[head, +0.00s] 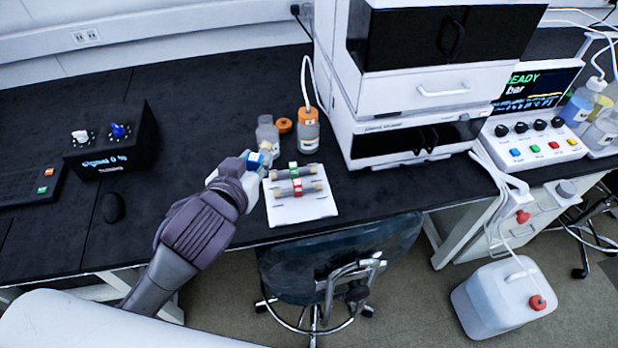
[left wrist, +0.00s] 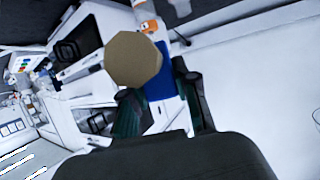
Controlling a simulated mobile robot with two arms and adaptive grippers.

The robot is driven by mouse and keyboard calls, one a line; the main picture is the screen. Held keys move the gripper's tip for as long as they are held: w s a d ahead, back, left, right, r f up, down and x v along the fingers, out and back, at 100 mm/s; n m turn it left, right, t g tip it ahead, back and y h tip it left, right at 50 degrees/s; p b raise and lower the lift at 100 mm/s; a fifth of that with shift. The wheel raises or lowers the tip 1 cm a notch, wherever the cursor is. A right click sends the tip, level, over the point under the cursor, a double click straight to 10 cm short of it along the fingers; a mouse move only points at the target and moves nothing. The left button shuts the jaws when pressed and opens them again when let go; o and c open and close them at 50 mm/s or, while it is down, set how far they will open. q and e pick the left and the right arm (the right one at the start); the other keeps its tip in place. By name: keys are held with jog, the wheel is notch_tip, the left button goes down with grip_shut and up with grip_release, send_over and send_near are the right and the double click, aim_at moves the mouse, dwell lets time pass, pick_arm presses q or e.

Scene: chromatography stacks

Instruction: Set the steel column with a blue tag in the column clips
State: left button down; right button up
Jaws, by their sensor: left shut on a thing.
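My left gripper (head: 258,160) is shut on the steel column with a blue tag (head: 254,161), by the upper left corner of the white tray. In the left wrist view the column's tan round end (left wrist: 133,60) faces the camera. Its blue tag (left wrist: 162,86) lies between my two fingers (left wrist: 162,104). The rest of the column is hidden behind its end and the gripper. I cannot make out the column clips in either view. My right gripper is not in view.
The white tray (head: 300,212) holds a green-tagged column (head: 293,168) and a red-tagged column (head: 297,190). The instrument stack (head: 395,105) rises to the right. A chair (head: 330,262) stands in front.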

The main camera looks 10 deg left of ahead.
pick_arm(q)
jog(key=w+d+r+m+g+h, duration=0.15)
jog(key=d+m+h, duration=0.25)
jog(key=d, duration=0.5)
jog(key=w+d+r+m+g+h, duration=0.1)
jog(key=w+d+m+h, duration=0.2)
jog(key=d, duration=0.7)
jog(key=s+d+f+m+g+h, duration=0.2)
jog(key=d+f+m+g+h, duration=0.15)
jog(key=f, duration=0.25)
jog(key=a+f+m+g+h, duration=0.1)
jog(key=a+f+m+g, duration=0.1)
jog(key=a+f, duration=0.3)
notch_tip(320, 180, down, 3)
jog(key=shift+f, duration=0.1)
jog(key=shift+s+m+h, duration=0.1)
jog(key=shift+m+h, duration=0.15)
